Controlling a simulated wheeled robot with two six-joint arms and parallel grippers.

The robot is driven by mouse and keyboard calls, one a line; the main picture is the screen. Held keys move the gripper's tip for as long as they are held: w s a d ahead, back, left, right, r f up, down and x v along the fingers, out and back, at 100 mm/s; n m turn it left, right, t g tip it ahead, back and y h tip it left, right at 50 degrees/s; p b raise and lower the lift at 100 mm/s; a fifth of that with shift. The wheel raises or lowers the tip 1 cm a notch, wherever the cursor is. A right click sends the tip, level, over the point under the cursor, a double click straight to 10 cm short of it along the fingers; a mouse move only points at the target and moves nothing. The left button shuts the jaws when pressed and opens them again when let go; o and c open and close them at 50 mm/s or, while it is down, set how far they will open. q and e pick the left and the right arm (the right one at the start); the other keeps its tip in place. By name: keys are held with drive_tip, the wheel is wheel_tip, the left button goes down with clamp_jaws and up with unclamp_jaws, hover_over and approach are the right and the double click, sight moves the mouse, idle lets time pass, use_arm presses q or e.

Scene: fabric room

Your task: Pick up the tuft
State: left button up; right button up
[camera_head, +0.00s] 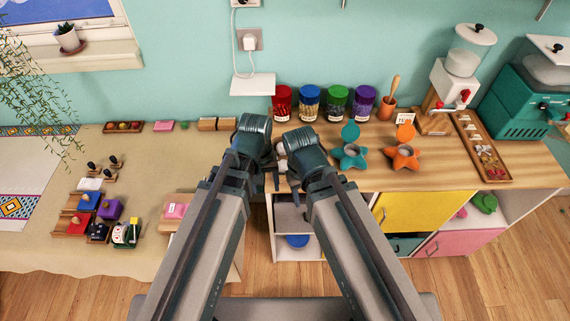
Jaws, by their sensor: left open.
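A small whitish thing (281,153), possibly the tuft, shows in the narrow gap between my two wrists near the counter's left end. It is mostly hidden, so I cannot tell its shape or whether anything touches it. My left gripper (273,176) is open, beside and just below this whitish thing in the picture. My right gripper (293,184) is close to the left one, mostly hidden by its own wrist; its jaws do not show clearly.
Lidded jars in red (282,103), blue, green and purple stand along the wall. Teal (350,156) and orange (402,157) star-shaped holders stand right of my arms. A dispenser (458,75) and long wooden tray (482,148) are farther right. A cloth-covered table (155,245) holds blocks at left.

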use_arm(q)
drive_tip(key=w+a+r+n+h+p, duration=0.1)
drive_tip(key=w+r+n+h+p, duration=0.3)
drive_tip(key=w+n, duration=0.75)
drive_tip(key=t+b, duration=0.1)
drive_tip(key=b, duration=0.8)
approach(284, 167)
drive_tip(key=f, duration=0.1)
drive_tip(key=w+f+n, duration=0.1)
drive_tip(key=f, duration=0.1)
drive_tip(key=shift+d+f, duration=0.1)
drive_tip(key=shift+f, duration=0.15)
drive_tip(key=shift+d+f, duration=0.2)
drive_tip(key=shift+d, duration=0.05)
drive_tip(key=shift+f, duration=0.1)
drive_tip(key=b+x, duration=0.4)
drive_tip(key=x, duration=0.1)
drive_tip(key=shift+d+b, duration=0.15)
drive_tip(key=shift+b, duration=0.25)
drive_tip(key=shift+s, duration=0.1)
drive_tip(key=c, duration=0.4)
